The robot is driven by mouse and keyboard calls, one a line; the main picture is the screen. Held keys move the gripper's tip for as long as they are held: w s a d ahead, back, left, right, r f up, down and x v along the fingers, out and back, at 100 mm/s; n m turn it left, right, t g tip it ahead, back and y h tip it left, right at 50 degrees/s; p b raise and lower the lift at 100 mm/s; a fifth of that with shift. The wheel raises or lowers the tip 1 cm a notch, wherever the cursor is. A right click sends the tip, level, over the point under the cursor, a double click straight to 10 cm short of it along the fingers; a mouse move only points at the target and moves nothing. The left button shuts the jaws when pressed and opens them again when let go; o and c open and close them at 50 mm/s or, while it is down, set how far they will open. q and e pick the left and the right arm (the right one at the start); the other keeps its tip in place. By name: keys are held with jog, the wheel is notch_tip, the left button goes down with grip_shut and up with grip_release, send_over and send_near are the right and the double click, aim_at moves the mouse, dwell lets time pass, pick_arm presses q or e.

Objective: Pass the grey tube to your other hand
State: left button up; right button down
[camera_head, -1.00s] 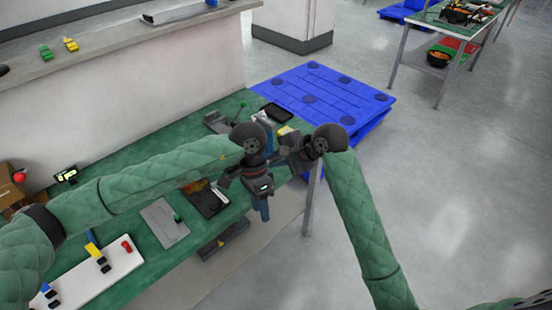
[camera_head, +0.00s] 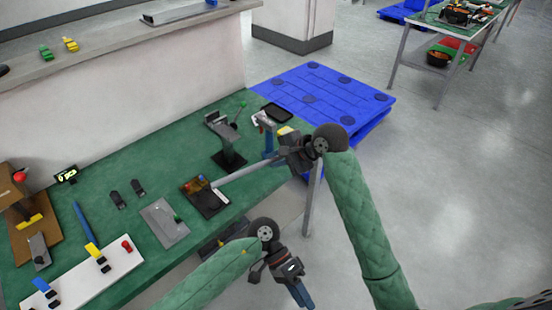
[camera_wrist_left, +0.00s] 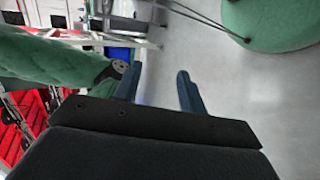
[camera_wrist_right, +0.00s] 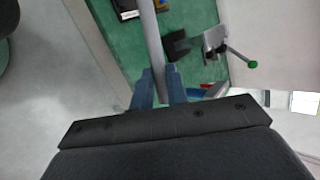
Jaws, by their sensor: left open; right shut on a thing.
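The grey tube (camera_head: 240,172) is a long thin rod that sticks out to the left from my right gripper (camera_head: 279,156), over the green bench. My right gripper is shut on it near one end. In the right wrist view the tube (camera_wrist_right: 152,42) runs up from between the blue fingers (camera_wrist_right: 160,88). My left gripper (camera_head: 303,295) is lower in the head view, in front of the bench edge and well apart from the tube. Its blue fingers (camera_wrist_left: 158,90) are open and empty in the left wrist view.
The green bench (camera_head: 115,160) holds a grey plate (camera_head: 164,222), a black tray with small parts (camera_head: 206,203), a dark stand (camera_head: 228,152) and a white board (camera_head: 75,292). A blue pallet (camera_head: 318,90) lies on the floor behind.

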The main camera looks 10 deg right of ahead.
pick_arm(q)
jog(key=s+d+f+n+h, duration=0.25)
jog(key=s+n+h, duration=0.25)
jog(key=n+h, duration=0.7)
jog(key=w+a+f+n+t+h, duration=0.1)
jog(key=w+a+f+n+t, duration=0.35)
jog(key=n+t, duration=0.8)
jog(key=w+a+f+n+t, duration=0.45)
jog(key=n+t, duration=0.65)
jog(key=n, duration=0.3)
jog(key=w+a+f+n+y, duration=0.3)
jog(key=a+f+n+y, duration=0.5)
jog(key=a+f+n, duration=0.3)
jog(key=w+a+f+n+y, duration=0.3)
jog(key=a+f+n+y, duration=0.55)
jog(key=n, duration=0.45)
jog(key=s+a+f+n+g, duration=0.2)
jog(key=s+f+n+g, duration=0.3)
jog(key=n, duration=0.5)
jog(key=s+a+f+n+g, duration=0.3)
jog(key=s+f+n+g, duration=0.2)
jog(key=s+f+n, duration=0.2)
jog(key=s+n, duration=0.2)
jog(key=n, duration=0.1)
jog(key=shift+s+a+g+y, duration=0.15)
jog(key=shift+a+g+y, duration=0.2)
